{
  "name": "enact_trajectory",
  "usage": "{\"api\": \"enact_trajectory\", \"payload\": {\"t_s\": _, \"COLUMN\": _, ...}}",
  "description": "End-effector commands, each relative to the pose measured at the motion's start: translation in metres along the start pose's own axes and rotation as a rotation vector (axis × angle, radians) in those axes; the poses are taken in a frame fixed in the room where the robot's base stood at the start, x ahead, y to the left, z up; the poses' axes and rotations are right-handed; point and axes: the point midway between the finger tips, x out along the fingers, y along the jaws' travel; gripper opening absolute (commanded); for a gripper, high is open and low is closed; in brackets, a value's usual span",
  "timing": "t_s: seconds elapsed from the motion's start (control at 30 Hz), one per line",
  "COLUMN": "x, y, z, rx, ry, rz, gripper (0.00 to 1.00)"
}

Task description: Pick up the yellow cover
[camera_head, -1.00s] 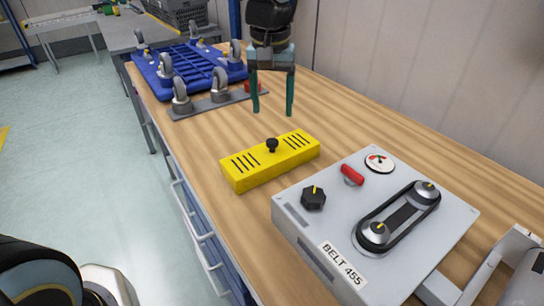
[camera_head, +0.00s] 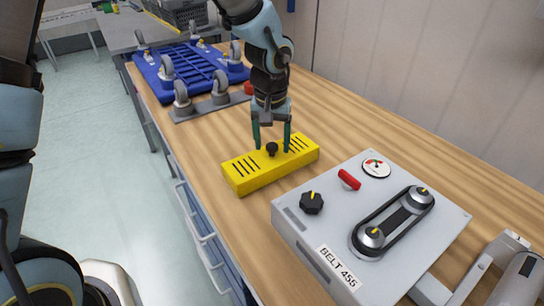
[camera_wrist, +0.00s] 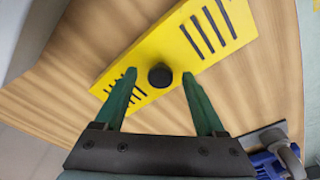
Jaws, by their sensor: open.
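The yellow cover (camera_head: 262,172) lies on the wooden workbench. It is a long block with black slots at both ends and a black knob (camera_head: 272,149) on top in the middle. My gripper (camera_head: 271,147) is open with its green fingers pointing down, one to each side of the knob in the head view. In the wrist view the fingers (camera_wrist: 163,92) frame the cover (camera_wrist: 190,50) and the black knob (camera_wrist: 160,76) appears between and slightly beyond them. I cannot tell whether the fingers touch the cover.
A grey box labelled BELT 455 (camera_head: 300,240), with a belt, a red switch and a dial, stands right of the cover. A blue wheeled dolly (camera_head: 190,68) lies upside down behind. A grey tool (camera_head: 519,278) is at the lower right.

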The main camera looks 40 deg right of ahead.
Motion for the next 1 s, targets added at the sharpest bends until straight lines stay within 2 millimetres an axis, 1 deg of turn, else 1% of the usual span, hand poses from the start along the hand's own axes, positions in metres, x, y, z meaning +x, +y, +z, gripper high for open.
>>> {"api": "enact_trajectory", "payload": {"t_s": 0.07, "x": 0.0001, "y": -0.0001, "z": 0.0, "rx": 0.0, "ry": 0.0, "rz": 0.0, "gripper": 0.72}}
{"api": "enact_trajectory", "payload": {"t_s": 0.1, "x": 0.0, "y": -0.0002, "z": 0.0, "rx": 0.0, "ry": 0.0, "rz": 0.0, "gripper": 0.7}}
{"api": "enact_trajectory", "payload": {"t_s": 0.7, "x": -0.0002, "y": -0.0003, "z": 0.0, "rx": 0.0, "ry": 0.0, "rz": 0.0, "gripper": 0.02}}
{"api": "enact_trajectory", "payload": {"t_s": 0.73, "x": -0.0003, "y": -0.0003, "z": 0.0, "rx": 0.0, "ry": 0.0, "rz": 0.0, "gripper": 0.0}}
{"api": "enact_trajectory", "payload": {"t_s": 1.0, "x": -0.0003, "y": -0.0003, "z": 0.0, "rx": 0.0, "ry": 0.0, "rz": 0.0, "gripper": 0.0}}
